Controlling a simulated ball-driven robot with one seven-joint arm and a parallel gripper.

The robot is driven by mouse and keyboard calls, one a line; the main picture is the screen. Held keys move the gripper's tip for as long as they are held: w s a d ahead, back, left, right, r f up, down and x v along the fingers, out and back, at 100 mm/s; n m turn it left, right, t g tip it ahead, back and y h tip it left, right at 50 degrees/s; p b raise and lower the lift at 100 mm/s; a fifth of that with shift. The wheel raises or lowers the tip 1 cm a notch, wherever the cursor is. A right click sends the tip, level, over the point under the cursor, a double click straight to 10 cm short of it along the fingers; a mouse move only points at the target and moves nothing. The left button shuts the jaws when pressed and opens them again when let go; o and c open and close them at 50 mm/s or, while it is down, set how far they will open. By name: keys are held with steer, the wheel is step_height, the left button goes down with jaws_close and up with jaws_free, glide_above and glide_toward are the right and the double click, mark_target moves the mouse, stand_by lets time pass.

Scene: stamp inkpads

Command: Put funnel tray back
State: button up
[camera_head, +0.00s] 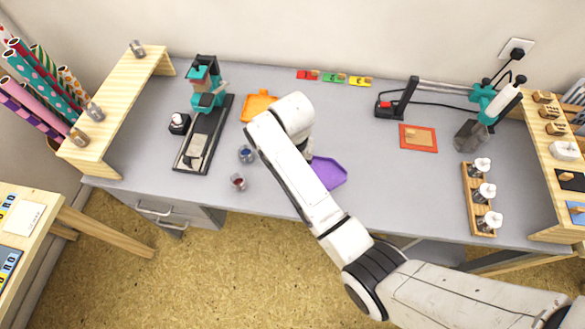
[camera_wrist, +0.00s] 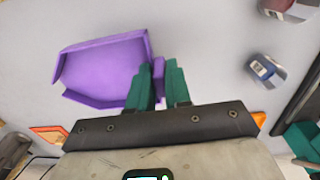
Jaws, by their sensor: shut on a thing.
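The purple funnel tray (camera_head: 328,173) is a shallow angular tray near the middle of the grey desk, partly hidden by my arm in the head view. In the wrist view the tray (camera_wrist: 100,70) extends left from my gripper (camera_wrist: 160,72). The green fingers are shut on a small purple tab at its end. I cannot tell whether the tray touches the desk. An orange tray (camera_head: 259,105) of similar look lies farther back, left of my arm.
A blue jar (camera_head: 246,154) and a red jar (camera_head: 238,182) stand left of my arm. A teal press (camera_head: 207,92) stands farther left. An orange-framed pad (camera_head: 418,138) and a wooden stamp rack (camera_head: 474,205) are on the right.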

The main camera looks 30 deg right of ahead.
steer(key=shift+w+d+f, duration=0.1)
steer(key=shift+w+f, duration=0.55)
steer(key=shift+f, duration=0.15)
steer(key=shift+w+f, duration=0.1)
steer(key=shift+f, duration=1.5)
steer(key=o, duration=0.8)
steer(key=shift+f, duration=0.1)
step_height(320, 180, up, 12)
steer(key=shift+b, duration=0.45)
